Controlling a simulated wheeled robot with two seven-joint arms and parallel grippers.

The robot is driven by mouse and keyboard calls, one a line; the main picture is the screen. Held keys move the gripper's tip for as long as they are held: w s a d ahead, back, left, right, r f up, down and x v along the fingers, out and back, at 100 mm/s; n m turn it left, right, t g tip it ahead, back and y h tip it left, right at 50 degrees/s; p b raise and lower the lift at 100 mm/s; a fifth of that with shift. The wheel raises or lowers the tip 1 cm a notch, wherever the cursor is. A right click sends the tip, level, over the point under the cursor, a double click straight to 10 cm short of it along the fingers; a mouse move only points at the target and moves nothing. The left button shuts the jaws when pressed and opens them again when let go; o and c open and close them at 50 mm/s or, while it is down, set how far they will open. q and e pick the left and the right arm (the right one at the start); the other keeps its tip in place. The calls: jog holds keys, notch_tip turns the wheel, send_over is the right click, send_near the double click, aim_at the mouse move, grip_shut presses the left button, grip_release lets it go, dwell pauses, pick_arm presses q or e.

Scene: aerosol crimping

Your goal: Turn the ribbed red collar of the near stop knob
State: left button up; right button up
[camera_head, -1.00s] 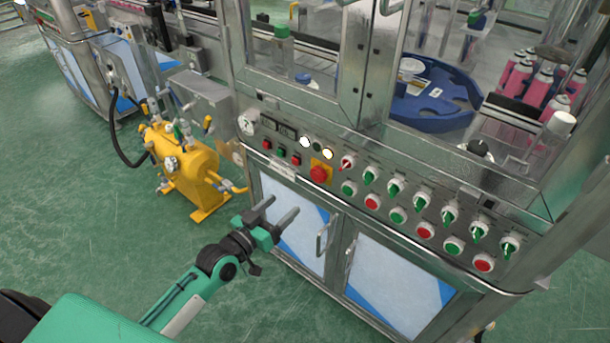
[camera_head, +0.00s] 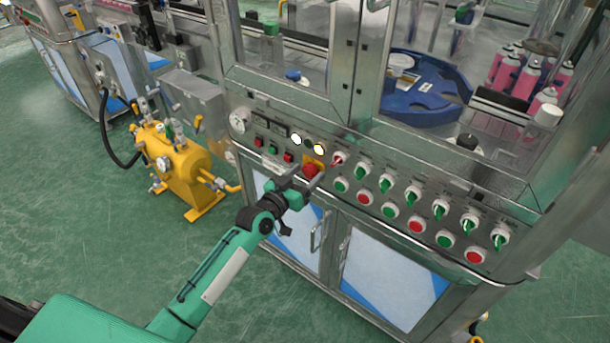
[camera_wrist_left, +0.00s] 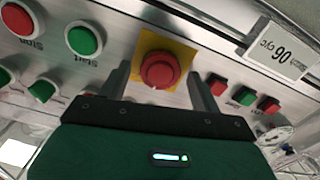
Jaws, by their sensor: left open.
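The red stop knob (camera_head: 311,170) sits on a yellow square plate on the steel control panel. In the left wrist view the red knob (camera_wrist_left: 159,70) shows in front of the yellow plate (camera_wrist_left: 183,47), between the two fingers. My left gripper (camera_head: 304,179) is open, with one finger on each side of the knob. The fingers look apart from the knob, with a gap on both sides; how deep they reach cannot be told. The knob's ribs are too small to make out. My right gripper is not in view.
Green and red push buttons (camera_head: 362,198) and several selector switches (camera_head: 386,182) line the panel to the right. Small square buttons (camera_head: 273,149) and a gauge (camera_head: 239,119) lie to the left. A yellow tank (camera_head: 180,165) stands at left. Cabinet doors with handles (camera_head: 318,230) are below.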

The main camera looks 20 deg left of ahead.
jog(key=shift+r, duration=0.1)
pick_arm(q)
jog(key=c, duration=1)
jog(key=m+p, duration=0.2)
jog(key=m, duration=0.3)
jog(key=shift+d+m+p, duration=0.1)
jog(key=shift+m+p, duration=0.2)
jog(key=shift+m, duration=0.1)
jog(key=shift+m+p, duration=0.35)
jog(key=shift+m, duration=0.65)
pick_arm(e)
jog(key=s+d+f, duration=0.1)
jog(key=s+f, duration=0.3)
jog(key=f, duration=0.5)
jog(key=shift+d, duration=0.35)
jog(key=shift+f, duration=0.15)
pick_arm(q)
jog(key=o, duration=1)
